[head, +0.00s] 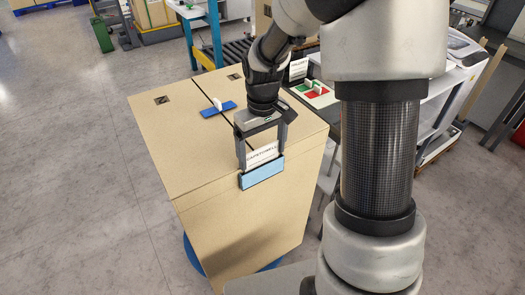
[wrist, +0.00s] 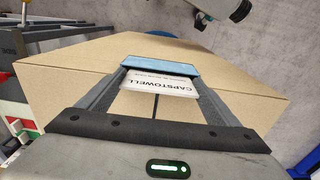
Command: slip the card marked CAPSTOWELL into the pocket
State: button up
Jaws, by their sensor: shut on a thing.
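The white card marked CAPSTOWELL (head: 263,153) is between the two fingers of my gripper (head: 262,156), which is shut on it by its side edges. The card also shows in the wrist view (wrist: 158,84), with its print upside down. The light blue pocket (head: 262,174) is on the upper front edge of a large tan carton (head: 222,215). The card's lower edge meets the pocket's top in the head view. In the wrist view its far edge meets the blue pocket (wrist: 160,66). I cannot tell whether the edge is inside the pocket.
A blue piece with a white upright part (head: 218,109) lies on the carton top. Behind it are another white card (head: 298,69) and a red, green and white board (head: 312,94). A blue-legged table (head: 190,12) stands behind.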

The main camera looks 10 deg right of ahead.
jog(key=shift+s+d+f, duration=0.15)
jog(key=shift+s+f, duration=0.5)
jog(key=shift+f, duration=0.15)
jog(key=o, duration=0.9)
jog(key=shift+g, duration=0.3)
jog(key=shift+c, duration=0.7)
jog(key=shift+o, duration=0.5)
jog(key=shift+w+r+p, duration=0.15)
jog(key=shift+r+p, duration=0.8)
jog(key=shift+r, duration=0.1)
jog(key=shift+w+r+p, duration=0.15)
jog(key=shift+r+p, duration=1.85)
jog(key=shift+r, duration=0.75)
